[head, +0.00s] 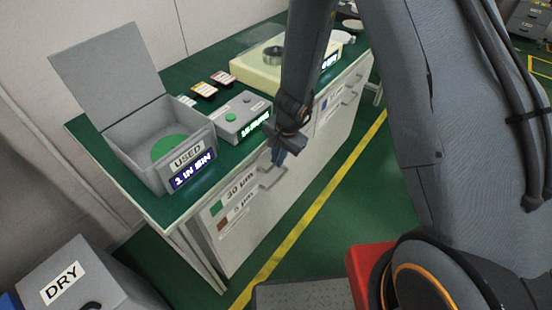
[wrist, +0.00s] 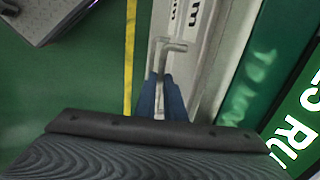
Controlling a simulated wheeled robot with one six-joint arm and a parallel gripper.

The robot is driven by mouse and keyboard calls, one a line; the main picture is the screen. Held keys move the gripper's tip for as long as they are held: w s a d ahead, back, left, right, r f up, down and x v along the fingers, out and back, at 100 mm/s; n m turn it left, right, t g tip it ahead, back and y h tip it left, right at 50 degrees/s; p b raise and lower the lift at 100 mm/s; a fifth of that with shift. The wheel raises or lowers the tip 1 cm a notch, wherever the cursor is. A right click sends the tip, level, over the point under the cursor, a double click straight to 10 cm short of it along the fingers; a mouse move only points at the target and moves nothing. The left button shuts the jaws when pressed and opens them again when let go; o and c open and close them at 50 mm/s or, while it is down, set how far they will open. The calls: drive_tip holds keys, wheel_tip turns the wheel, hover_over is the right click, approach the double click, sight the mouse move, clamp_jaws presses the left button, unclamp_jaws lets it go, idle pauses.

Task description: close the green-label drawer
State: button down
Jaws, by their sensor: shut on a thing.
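The green-label drawer (head: 238,193) is in the front of the bench, marked with a green square and "30 µm". Its front looks flush or nearly flush with the bench front; any small gap cannot be told. My gripper (head: 279,156) is at the right part of this front, pointing down, and hides part of the handle there. In the wrist view the blue fingers of my gripper (wrist: 161,88) are shut on a pale metal bar handle (wrist: 170,47), beside the white front with its printed label.
A brown-label "5 µm" drawer (head: 240,222) is just below. On the bench stand an open grey USED box (head: 130,128), a grey button box (head: 243,118) and a cream machine (head: 258,70). A DRY box (head: 75,280) is at lower left. Green floor with a yellow line (head: 290,243) lies in front.

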drive_tip(key=shift+w+a+r, duration=0.1)
drive_tip(key=shift+w+a, duration=0.1)
drive_tip(key=c, duration=1.8)
unclamp_jaws()
drive_tip(key=shift+c, duration=0.2)
